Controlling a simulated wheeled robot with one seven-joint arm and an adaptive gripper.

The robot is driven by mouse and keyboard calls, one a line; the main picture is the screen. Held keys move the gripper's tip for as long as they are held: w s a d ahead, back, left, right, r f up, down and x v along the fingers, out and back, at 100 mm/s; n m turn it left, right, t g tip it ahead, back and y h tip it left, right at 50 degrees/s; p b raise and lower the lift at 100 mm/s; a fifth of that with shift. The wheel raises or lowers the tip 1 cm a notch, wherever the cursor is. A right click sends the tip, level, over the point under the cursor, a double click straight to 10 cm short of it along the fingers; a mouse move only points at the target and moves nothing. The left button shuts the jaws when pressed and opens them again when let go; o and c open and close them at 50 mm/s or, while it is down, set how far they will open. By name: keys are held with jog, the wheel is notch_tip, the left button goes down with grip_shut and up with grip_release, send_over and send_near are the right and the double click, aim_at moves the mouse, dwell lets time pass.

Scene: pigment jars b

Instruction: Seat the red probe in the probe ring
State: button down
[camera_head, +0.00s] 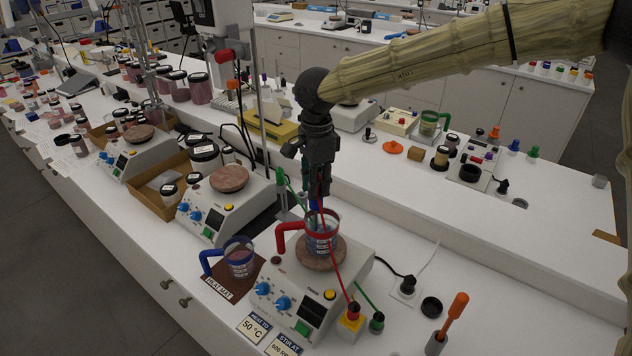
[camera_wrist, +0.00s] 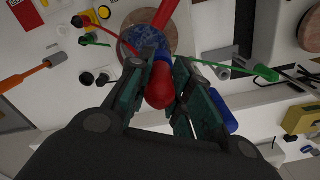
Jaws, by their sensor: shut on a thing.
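My gripper (camera_head: 318,184) points down above the red-handled beaker (camera_head: 318,238), which stands on the front hotplate. In the wrist view its fingers (camera_wrist: 160,75) are shut on the red probe (camera_wrist: 160,88), whose red end faces the camera. The probe's lower end is hidden or too small to tell in the head view. The beaker with blue contents shows behind the fingers in the wrist view (camera_wrist: 137,40). I cannot make out the probe ring clearly.
The front hotplate (camera_head: 331,301) has blue knobs. A blue-handled beaker (camera_head: 240,257) stands on the heat mat (camera_head: 226,283). A green probe (camera_head: 281,178) stands left of my gripper. An orange-handled tool (camera_head: 455,312) stands right. A second hotplate (camera_head: 220,207) is behind left.

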jog(key=shift+f, duration=0.15)
jog(key=c, duration=1.2)
grip_release()
notch_tip(320, 180, up, 12)
jog(key=shift+d, duration=0.1)
jog(key=shift+f, duration=0.1)
